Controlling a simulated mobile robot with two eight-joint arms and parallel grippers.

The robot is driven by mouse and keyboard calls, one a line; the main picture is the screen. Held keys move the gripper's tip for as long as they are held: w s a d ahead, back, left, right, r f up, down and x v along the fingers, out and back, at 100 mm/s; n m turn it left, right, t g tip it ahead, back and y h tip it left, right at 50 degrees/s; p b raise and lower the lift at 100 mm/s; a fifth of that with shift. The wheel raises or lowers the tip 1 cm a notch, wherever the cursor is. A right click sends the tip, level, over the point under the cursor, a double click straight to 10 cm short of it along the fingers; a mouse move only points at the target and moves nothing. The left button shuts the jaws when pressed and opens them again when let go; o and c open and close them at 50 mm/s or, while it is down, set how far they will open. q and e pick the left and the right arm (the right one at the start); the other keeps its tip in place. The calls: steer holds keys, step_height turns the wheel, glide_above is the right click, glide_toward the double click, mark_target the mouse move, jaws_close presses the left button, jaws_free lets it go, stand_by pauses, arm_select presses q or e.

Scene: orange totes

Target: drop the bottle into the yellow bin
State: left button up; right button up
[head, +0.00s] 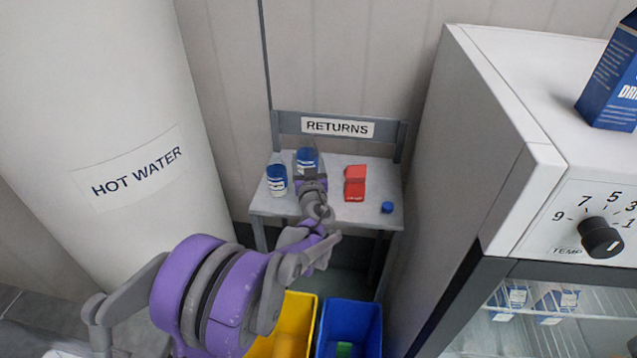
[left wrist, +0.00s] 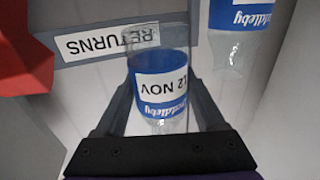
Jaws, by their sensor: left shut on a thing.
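A clear bottle with a blue label (head: 307,158) is at the returns table. My left gripper (head: 311,174) is shut on it. In the left wrist view the bottle (left wrist: 161,84) sits between the two fingers, its label reading upside down with "12 NOV". Whether it touches the tabletop cannot be told. The yellow bin (head: 290,325) stands on the floor in front of the table, partly hidden behind my left arm. My right gripper is not in view.
A second blue-labelled bottle (head: 276,181) stands just left of the held one. A red object (head: 355,184) and a blue cap (head: 387,207) are on the table (head: 336,211). A blue bin (head: 350,322) adjoins the yellow one. A hot water tank (head: 105,110) and white fridge (head: 490,130) flank the space.

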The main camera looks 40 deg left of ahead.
arm_select(q)
steer(key=shift+f+b, duration=0.5)
steer(key=shift+f, duration=3.05)
steer(key=shift+f, duration=0.15)
steer(key=o, duration=1.4)
steer(key=shift+r, duration=0.25)
steer(key=v, duration=1.2)
steer(key=shift+s, duration=0.1)
